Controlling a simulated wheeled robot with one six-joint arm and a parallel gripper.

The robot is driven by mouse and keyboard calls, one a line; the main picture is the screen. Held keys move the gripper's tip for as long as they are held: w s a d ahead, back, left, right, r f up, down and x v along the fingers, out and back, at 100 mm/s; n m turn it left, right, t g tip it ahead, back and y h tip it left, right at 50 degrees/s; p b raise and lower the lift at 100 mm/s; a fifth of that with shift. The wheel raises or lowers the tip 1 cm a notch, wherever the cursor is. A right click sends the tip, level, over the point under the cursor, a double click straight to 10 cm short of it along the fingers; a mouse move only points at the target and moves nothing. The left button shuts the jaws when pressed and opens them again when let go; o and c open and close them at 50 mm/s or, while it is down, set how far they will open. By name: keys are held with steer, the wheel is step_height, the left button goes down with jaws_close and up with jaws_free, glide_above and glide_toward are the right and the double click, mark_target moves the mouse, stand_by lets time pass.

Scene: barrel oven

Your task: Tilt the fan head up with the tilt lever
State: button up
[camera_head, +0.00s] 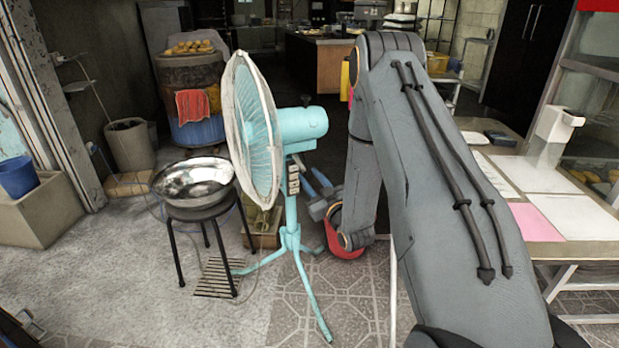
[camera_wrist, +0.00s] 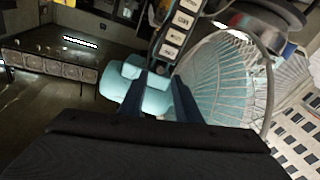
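A light-blue standing fan (camera_head: 290,215) stands on tripod legs in the head view, its round cage (camera_head: 250,125) facing left and its motor housing (camera_head: 300,122) behind. A strip of push buttons runs down its post. My gripper (camera_head: 318,185) is just right of the post, below the motor housing. In the wrist view, my gripper (camera_wrist: 160,88) has its two dark fingers apart, with pale-blue fan body showing between and left of them. The buttons (camera_wrist: 173,37) and cage (camera_wrist: 225,85) also show there. I cannot pick out the tilt lever or tell whether the fingers touch anything.
A metal bowl on a black stool (camera_head: 195,188) stands left of the fan. A barrel oven (camera_head: 192,95) with a red cloth is behind. A red object (camera_head: 343,240) sits below my wrist. A table with papers (camera_head: 570,215) is at right. Floor in front is clear.

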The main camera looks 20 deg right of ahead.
steer(key=shift+r, duration=0.25)
steer(key=c, duration=0.6)
steer(key=s+r+g+p, duration=0.1)
steer(key=r+p, duration=0.1)
steer(key=d+r+m+g+y+p, duration=0.1)
steer(key=r+p, duration=0.1)
steer(key=p, duration=0.1)
steer(key=s+d+r+g+y+p, duration=0.1)
steer(key=r+p, duration=0.1)
steer(key=shift+s+d+r, duration=0.15)
steer(key=shift+s+r, duration=0.1)
steer(key=shift+s, duration=0.05)
jaws_close()
steer(key=s+d+r+m+g+p, duration=0.2)
steer(key=s+d+r+g+p, duration=0.1)
steer(key=s+d+p, duration=0.15)
steer(key=p, duration=0.2)
glide_toward(303, 167)
steer(key=w, duration=0.4)
steer(key=shift+w+a+f+g+y, duration=0.15)
steer(key=shift+w+a+f, duration=0.1)
steer(key=shift+a+f, duration=0.15)
steer(key=shift+w+a+f+g+y, duration=0.15)
steer(key=shift+w+a+f, duration=0.15)
steer(key=shift+f, duration=0.2)
